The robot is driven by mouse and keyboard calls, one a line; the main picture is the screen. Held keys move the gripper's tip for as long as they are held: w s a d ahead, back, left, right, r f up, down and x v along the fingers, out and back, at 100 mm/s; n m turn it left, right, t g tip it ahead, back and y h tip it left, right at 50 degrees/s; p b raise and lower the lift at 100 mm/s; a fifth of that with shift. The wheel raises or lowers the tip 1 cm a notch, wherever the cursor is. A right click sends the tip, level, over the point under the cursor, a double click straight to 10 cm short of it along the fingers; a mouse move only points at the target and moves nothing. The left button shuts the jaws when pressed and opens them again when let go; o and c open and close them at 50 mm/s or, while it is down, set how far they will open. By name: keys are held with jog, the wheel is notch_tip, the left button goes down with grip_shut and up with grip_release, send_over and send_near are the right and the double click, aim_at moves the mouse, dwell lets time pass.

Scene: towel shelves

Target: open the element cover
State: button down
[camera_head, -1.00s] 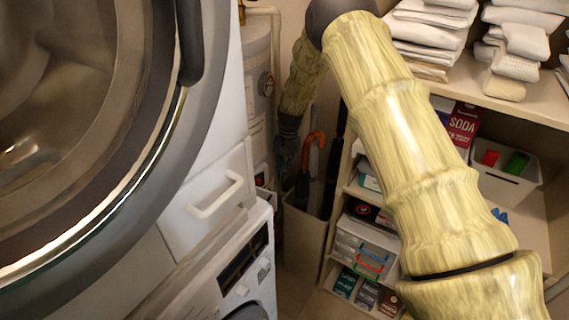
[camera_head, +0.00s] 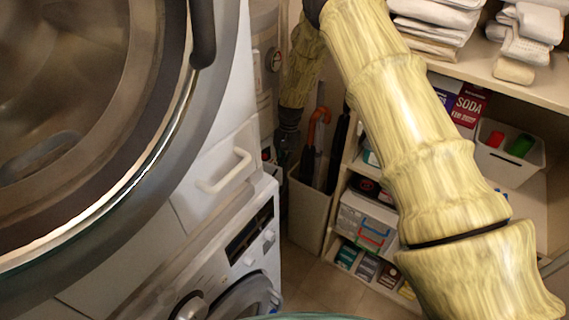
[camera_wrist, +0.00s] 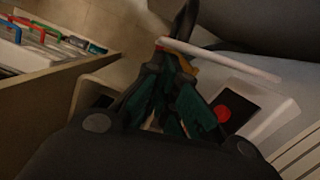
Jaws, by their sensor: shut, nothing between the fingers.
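The pale water heater (camera_head: 265,22) stands behind the machines in the head view. On its side is a small panel with a round dark dial (camera_head: 274,59). My gripper (camera_head: 284,152) points down beside the heater, small and partly in shadow. In the wrist view my gripper (camera_wrist: 184,30) is shut with nothing between its fingers. To its right a pale housing (camera_wrist: 276,125) frames a dark panel with a red round button (camera_wrist: 222,113). A thin white bar (camera_wrist: 225,61) crosses near the fingers; contact is unclear. I cannot tell which part is the element cover or how it stands.
A large round door (camera_head: 150,150) fills the left, above a washing machine (camera_head: 245,255). A bin (camera_head: 308,215) with umbrellas stands below my gripper. Shelves (camera_head: 540,90) with towels and boxes stand at right. A little bare floor (camera_head: 330,290) shows between.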

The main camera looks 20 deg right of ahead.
jog(key=shift+s, duration=0.1)
jog(key=shift+s+a+m, duration=0.15)
jog(key=shift+s+m, duration=0.1)
jog(key=shift+m, duration=0.05)
jog(key=shift+s+a, duration=0.1)
jog(key=shift+s+a+m+t+p, duration=0.2)
jog(key=shift+s+a+m, duration=0.15)
jog(key=shift+s+m, duration=0.3)
jog(key=shift+s+a+m+t+p, duration=0.1)
jog(key=shift+s+a+m+p, duration=0.1)
jog(key=shift+s+a+m, duration=0.4)
jog(key=shift+s+a+m+t+y, duration=0.15)
jog(key=shift+s+a+m, duration=0.2)
jog(key=shift+m, duration=0.4)
jog(key=shift+s+a+m+t+y, duration=0.15)
jog(key=shift+s+a+m, duration=0.15)
jog(key=shift+m, duration=0.4)
jog(key=b, duration=0.2)
send_near(281, 172)
jog(key=shift+w+d+f, duration=0.1)
jog(key=shift+d+f, duration=0.1)
jog(key=shift+d, duration=0.4)
jog(key=shift+d+f, duration=0.15)
jog(key=shift+d, duration=0.45)
